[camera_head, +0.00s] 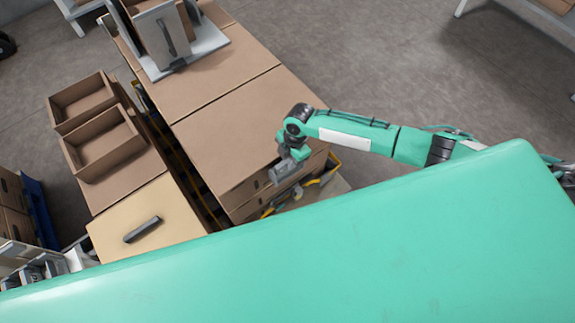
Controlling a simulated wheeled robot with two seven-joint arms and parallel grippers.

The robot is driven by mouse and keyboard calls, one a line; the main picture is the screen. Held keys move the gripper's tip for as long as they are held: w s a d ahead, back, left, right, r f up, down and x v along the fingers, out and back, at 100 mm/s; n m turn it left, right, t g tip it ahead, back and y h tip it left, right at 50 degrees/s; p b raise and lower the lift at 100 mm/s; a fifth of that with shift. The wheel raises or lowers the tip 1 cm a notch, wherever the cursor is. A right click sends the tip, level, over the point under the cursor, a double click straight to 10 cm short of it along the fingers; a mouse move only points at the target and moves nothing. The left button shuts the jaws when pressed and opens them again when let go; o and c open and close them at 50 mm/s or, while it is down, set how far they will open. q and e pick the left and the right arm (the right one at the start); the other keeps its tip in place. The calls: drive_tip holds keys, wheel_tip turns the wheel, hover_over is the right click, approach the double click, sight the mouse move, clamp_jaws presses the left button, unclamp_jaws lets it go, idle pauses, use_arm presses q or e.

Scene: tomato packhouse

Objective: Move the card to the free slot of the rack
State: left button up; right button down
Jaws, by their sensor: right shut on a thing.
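My right gripper (285,170) is small and grey at the end of my green arm, which comes in from the right. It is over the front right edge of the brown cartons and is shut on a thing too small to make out. I cannot make out the card as such. I cannot pick out the rack or its free slot; my large green body part hides the lower part of the view. My left gripper is not in view.
Closed brown cartons (225,145) stand below the gripper, with a yellow-edged crate (330,165) beside them. Two open cartons (103,145) are at the left. A grey stand (205,38) holds a box at the top. A dark handheld item (142,230) lies on a pale box top.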

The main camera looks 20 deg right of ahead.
drive_tip(key=shift+r+p, duration=1.55)
drive_tip(key=shift+r, duration=0.15)
use_arm(q)
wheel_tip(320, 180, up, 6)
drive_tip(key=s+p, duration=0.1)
drive_tip(key=p, duration=0.3)
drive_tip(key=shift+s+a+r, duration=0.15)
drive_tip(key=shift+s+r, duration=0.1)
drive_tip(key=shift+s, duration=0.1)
use_arm(e)
drive_tip(key=shift+r, duration=2.35)
